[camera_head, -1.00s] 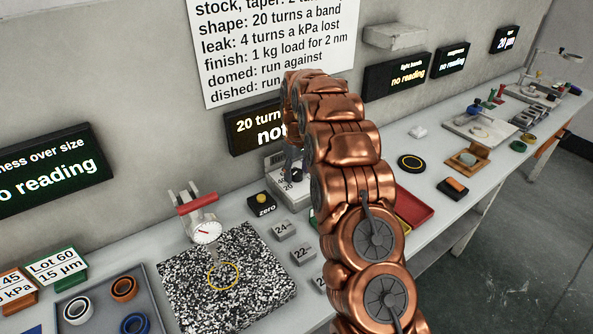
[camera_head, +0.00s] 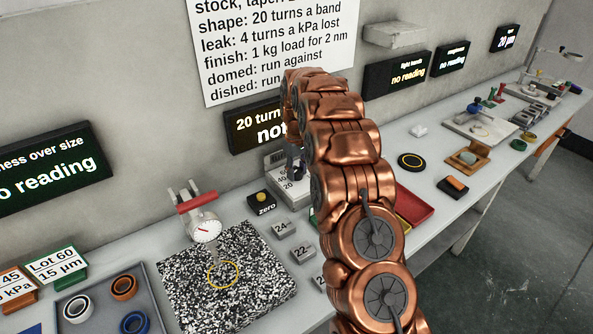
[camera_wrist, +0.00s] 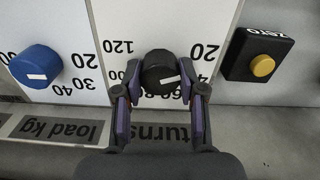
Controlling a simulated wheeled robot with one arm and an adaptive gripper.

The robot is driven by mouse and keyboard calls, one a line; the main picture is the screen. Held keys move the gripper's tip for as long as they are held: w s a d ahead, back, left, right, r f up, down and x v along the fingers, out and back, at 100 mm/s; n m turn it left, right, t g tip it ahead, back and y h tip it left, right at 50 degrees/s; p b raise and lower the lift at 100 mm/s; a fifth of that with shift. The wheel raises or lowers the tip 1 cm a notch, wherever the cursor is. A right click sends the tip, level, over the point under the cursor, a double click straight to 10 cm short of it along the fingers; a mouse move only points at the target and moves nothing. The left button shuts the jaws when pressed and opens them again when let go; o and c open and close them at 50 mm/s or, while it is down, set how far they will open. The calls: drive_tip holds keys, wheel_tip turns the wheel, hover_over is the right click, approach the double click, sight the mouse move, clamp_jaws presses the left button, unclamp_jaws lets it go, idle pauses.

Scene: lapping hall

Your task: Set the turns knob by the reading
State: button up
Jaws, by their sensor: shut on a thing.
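The turns knob (camera_wrist: 160,72) is black with a white pointer mark, on a white panel with numbers around it, in the wrist view. The panel appears upside down there; 120, 20 and 60 can be read near the knob. My gripper (camera_wrist: 160,85) has its two purple-sided fingers on either side of the knob, shut on it. In the head view my arm hides most of the knob panel (camera_head: 277,188) and the knob itself. The display (camera_head: 258,127) behind it reads "20 turn" and "not", the rest hidden.
A blue load knob (camera_wrist: 36,66) is left of my gripper in the wrist view, and a zero box with a yellow button (camera_wrist: 262,65) is right. A dial gauge (camera_head: 206,231) stands over a speckled plate (camera_head: 180,292). Blocks marked 24 (camera_head: 284,228) and 22 (camera_head: 302,253) lie nearby.

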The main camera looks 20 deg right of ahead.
sight(297, 169)
drive_tip(key=shift+f, duration=0.1)
drive_tip(key=m+b, duration=0.3)
drive_tip(key=shift+m, duration=0.4)
drive_tip(key=m+b, duration=0.2)
drive_tip(key=m, duration=0.2)
drive_tip(key=shift+m, duration=0.3)
drive_tip(key=shift+b, duration=0.3)
drive_tip(key=o, duration=1.1)
drive_tip(key=shift+o, duration=0.2)
drive_tip(key=shift+r, duration=0.2)
wheel_tip(297, 169, up, 12)
